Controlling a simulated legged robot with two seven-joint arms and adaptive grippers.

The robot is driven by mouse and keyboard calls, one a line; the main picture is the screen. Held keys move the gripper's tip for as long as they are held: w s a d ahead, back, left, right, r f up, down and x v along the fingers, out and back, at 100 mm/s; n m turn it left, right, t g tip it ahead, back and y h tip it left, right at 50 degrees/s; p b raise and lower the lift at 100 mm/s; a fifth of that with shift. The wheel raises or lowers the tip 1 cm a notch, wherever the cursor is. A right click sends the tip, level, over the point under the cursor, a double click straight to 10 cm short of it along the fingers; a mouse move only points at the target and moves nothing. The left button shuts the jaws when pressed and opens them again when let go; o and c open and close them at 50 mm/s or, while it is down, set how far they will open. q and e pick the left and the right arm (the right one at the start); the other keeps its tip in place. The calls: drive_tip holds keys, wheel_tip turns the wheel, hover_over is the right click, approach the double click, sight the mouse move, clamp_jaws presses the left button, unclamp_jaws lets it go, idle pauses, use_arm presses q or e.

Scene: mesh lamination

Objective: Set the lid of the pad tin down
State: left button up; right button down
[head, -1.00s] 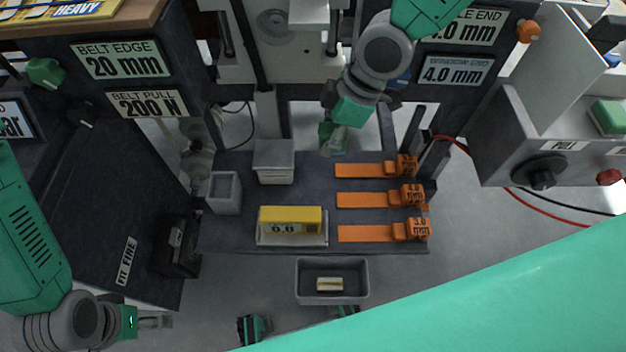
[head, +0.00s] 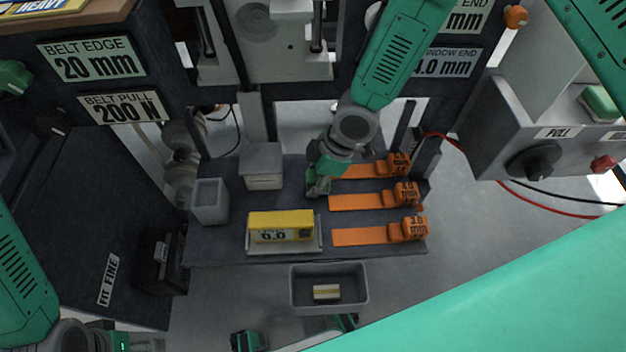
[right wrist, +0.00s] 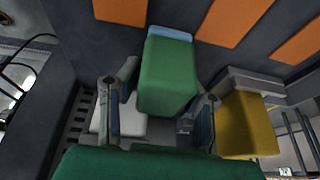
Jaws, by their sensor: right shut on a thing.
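My right gripper (head: 318,185) is low over the dark bench, between the grey lidded box and the orange strips. In the right wrist view its two fingers (right wrist: 158,108) are around a green block (right wrist: 168,75) with a pale blue end. I cannot tell whether this block is the lid. The grey box (head: 262,165), perhaps the pad tin, stands at the bench's back left with a flat pale top. My left gripper (head: 148,345) is at the bottom left edge, mostly cut off.
A yellow block (head: 280,220) sits on a pale tray (head: 312,247) at the bench's front. Several orange strips (head: 360,202) lie at right. An open grey cup (head: 209,201) stands at left. A grey bin (head: 298,295) with a small block stands in front. The bench (head: 220,250) has narrow gaps.

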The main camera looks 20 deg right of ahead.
drive_tip(key=shift+d, duration=0.3)
drive_tip(key=c, duration=1.1)
unclamp_jaws()
drive_tip(key=shift+d, duration=0.15)
drive_tip(key=shift+o, duration=0.2)
use_arm(q)
drive_tip(key=shift+d+r, duration=0.15)
drive_tip(key=shift+d, duration=0.4)
drive_tip(key=shift+a, duration=0.1)
